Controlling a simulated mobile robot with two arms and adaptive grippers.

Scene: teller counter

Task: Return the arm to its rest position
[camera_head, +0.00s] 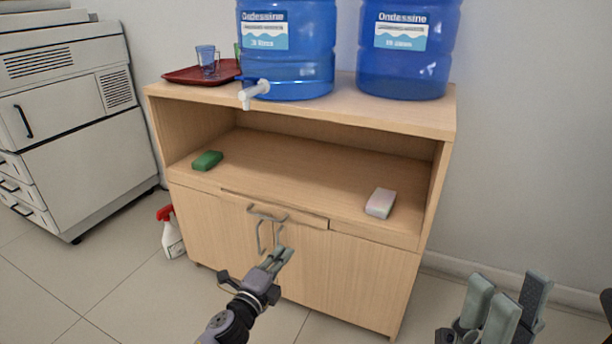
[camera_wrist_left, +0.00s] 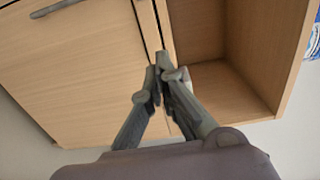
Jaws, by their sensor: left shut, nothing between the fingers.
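My left gripper (camera_head: 278,256) is shut and empty in front of the wooden cabinet (camera_head: 355,275), close to the handles on its front. In the left wrist view its fingers (camera_wrist_left: 160,72) meet before the cabinet's drawer and door fronts. I cannot tell whether they touch the cabinet. My right gripper (camera_head: 507,292) is at the lower right of the head view, its fingers apart and nothing visible between them.
A green block (camera_head: 207,160) and a white-pink block (camera_head: 380,202) lie on the open shelf. Two blue water jugs (camera_head: 287,60) and a red tray (camera_head: 200,75) with cups stand on top. A spray bottle (camera_head: 171,238) and a copier (camera_head: 75,130) are at left.

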